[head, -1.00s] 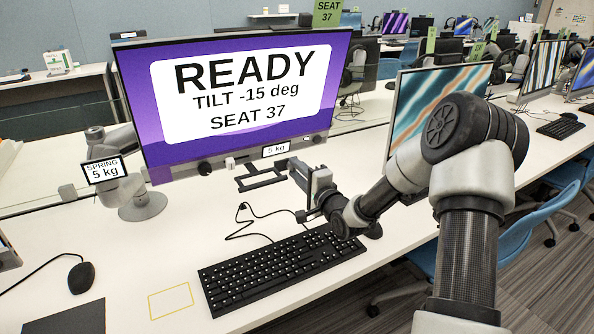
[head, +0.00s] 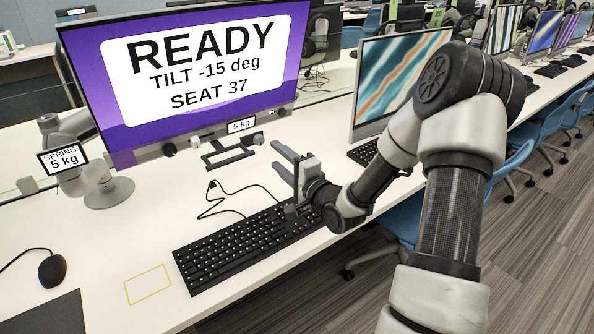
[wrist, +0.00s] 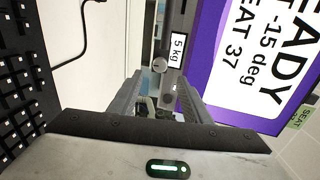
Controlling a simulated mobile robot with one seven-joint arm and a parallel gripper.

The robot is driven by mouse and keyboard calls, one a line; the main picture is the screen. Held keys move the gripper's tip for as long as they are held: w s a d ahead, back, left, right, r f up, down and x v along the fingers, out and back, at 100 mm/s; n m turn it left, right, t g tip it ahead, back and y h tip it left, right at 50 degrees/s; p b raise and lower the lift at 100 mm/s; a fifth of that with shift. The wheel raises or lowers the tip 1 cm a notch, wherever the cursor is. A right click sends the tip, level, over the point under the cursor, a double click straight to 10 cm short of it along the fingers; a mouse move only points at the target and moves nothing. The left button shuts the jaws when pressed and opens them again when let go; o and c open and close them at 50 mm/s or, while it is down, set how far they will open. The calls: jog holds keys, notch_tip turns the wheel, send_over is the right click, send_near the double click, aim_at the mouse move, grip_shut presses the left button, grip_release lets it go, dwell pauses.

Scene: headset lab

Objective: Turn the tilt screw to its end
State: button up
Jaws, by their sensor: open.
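The purple monitor (head: 85,75) reads READY, TILT -15 deg, SEAT 37. Small knobs sit along its lower edge: a dark knob (head: 168,149), a pale knob (head: 195,143) and a grey knob (head: 258,138). I cannot tell for certain which is the tilt screw. My gripper (head: 274,157) is open and empty, in front of and below the monitor's right part, fingers pointing toward it. In the wrist view, a round slotted knob (wrist: 159,65) shows just beyond the gap between the fingertips (wrist: 160,82), beside the 5 kg label (wrist: 178,50). Contact is not visible.
A dark bracket (head: 228,153) projects below the monitor, left of my gripper. A black keyboard (head: 240,248) and a loose cable (head: 215,198) lie on the white desk. A grey stand with a SPRING 5 kg sign (head: 63,160) is at left. Another monitor (head: 395,75) stands at right.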

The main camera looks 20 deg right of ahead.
jog(key=v, duration=0.9)
jog(key=shift+p, duration=0.4)
jog(key=shift+w, duration=0.1)
